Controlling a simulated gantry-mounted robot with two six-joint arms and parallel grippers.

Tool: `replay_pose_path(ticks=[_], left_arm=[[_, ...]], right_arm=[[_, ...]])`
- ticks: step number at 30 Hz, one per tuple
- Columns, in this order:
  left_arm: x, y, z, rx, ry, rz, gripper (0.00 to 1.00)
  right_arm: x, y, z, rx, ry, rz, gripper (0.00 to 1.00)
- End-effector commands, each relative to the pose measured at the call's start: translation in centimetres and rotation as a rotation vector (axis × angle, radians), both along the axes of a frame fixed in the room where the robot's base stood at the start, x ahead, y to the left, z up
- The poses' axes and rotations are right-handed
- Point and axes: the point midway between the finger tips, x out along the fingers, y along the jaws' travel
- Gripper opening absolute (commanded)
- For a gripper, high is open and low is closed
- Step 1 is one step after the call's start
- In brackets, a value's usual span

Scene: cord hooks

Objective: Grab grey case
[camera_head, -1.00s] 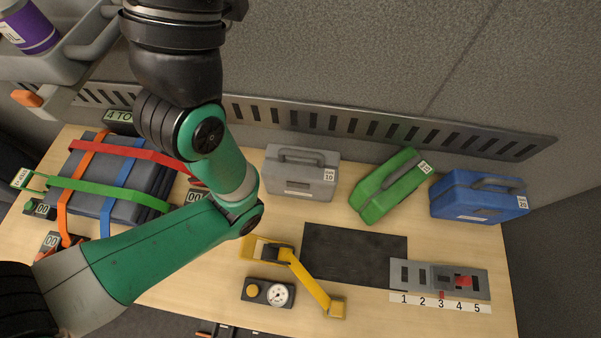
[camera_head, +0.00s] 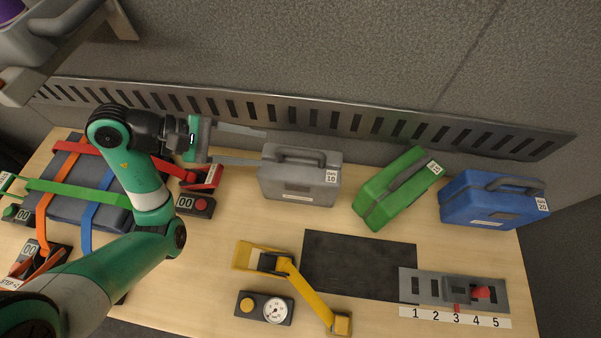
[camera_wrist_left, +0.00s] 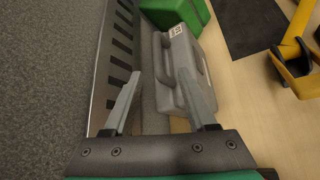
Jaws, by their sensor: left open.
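The grey case (camera_head: 300,178) stands upright on the wooden table near the slotted rail, with its handle on top and a small white label at its upper right. My left gripper (camera_head: 254,147) is open and comes from the left, with its fingertips just left of the case near its upper part. In the left wrist view, the grey case (camera_wrist_left: 182,65) lies ahead between and beyond the open fingers of the gripper (camera_wrist_left: 160,100). The handle shows there between the two fingers, and they do not close on it. My right gripper is not in view.
A green case (camera_head: 396,188) leans to the right of the grey one, and a blue case (camera_head: 492,200) stands further right. The slotted metal rail (camera_head: 300,112) runs behind. A yellow lever (camera_head: 305,290), a dark mat (camera_head: 360,264) and a numbered slider panel (camera_head: 455,290) are in front.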

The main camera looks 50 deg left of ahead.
Motion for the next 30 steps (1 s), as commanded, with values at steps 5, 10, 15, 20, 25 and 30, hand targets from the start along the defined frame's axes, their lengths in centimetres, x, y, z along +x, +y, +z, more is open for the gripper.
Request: replay_pose_path(ticks=[5, 10, 15, 20, 25, 30], left_arm=[[1.6, -1.3, -0.9, -0.006, 0.002, -0.007, 0.57], [3.9, -2.7, -2.4, -0.006, -0.001, -0.006, 0.57], [4.8, -3.2, -3.0, -0.003, -0.003, -0.004, 0.57], [5.6, -3.7, -3.4, -0.006, -0.001, -0.005, 0.57], [7.9, -5.0, -4.9, -0.006, -0.002, -0.007, 0.57], [8.8, -5.4, -5.5, -0.004, -0.004, -0.002, 0.57]], right_arm=[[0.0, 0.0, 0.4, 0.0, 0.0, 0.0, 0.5], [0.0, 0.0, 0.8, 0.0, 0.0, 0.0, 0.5], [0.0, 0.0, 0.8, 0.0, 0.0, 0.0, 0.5], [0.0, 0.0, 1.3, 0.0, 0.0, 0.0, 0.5], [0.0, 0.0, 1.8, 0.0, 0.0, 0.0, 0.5], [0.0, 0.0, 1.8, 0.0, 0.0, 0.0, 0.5]])
